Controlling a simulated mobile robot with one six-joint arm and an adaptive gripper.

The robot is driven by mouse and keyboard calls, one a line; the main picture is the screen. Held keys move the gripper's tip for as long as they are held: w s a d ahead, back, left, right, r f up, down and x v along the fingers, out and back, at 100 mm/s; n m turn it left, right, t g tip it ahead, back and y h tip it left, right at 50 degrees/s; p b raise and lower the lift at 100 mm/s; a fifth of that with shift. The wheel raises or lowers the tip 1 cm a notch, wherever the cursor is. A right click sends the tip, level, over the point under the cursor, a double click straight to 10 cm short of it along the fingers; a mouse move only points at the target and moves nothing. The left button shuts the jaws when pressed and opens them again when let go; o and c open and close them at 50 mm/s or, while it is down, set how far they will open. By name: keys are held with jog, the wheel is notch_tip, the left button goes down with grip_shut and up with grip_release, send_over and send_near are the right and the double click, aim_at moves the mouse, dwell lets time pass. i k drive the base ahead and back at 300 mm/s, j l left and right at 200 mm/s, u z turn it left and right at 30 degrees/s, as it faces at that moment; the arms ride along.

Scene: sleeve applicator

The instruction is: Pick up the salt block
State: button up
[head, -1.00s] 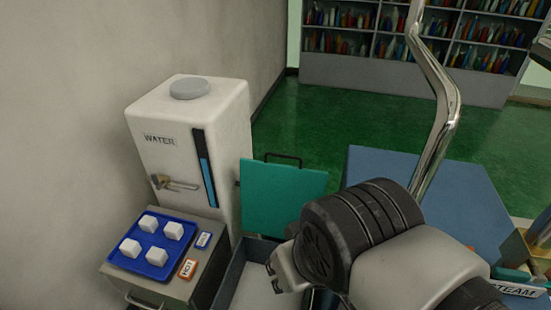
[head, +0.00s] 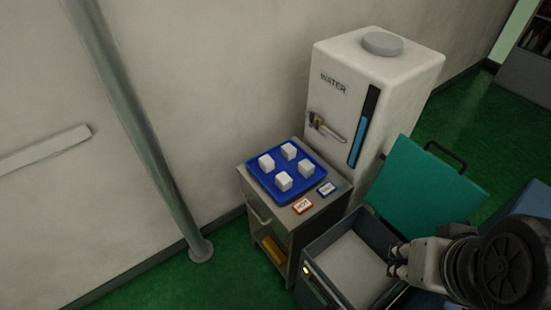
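Several white blocks sit apart from each other on a blue tray (head: 254,183) on top of a small grey cabinet. They are a left block (head: 266,162), a back block (head: 289,151), a right block (head: 307,168) and a front block (head: 284,182). None is labelled as salt, so I cannot tell which, if any, is the salt block. My gripper (head: 392,260) is at the lower right, over the right side of an open bin, well to the right of the tray. Its fingers point left, look apart, and hold nothing that I can see.
The small cabinet (head: 270,235) has a red-framed HOT card (head: 303,206) and a blue card (head: 327,188) on top. The open bin (head: 326,285) has its teal lid (head: 424,187) raised. A white WATER dispenser (head: 340,110) stands behind. A pole (head: 135,120) rises at left.

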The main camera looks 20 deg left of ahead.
aim_at(267, 164)
jog(key=i+j+z, duration=0.1)
jog(key=j, duration=0.35)
jog(key=i+j+z, duration=0.15)
jog(key=j, duration=0.3)
jog(key=i+j+z, duration=0.1)
jog(key=i+j, duration=0.15)
jog(key=j, duration=0.25)
jog(key=i+j+z, duration=0.1)
jog(key=j, duration=0.35)
jog(key=i+j+z, duration=0.1)
jog(key=j, duration=0.4)
jog(key=i+j+z, duration=0.15)
jog(key=j, duration=0.35)
jog(key=k, duration=0.05)
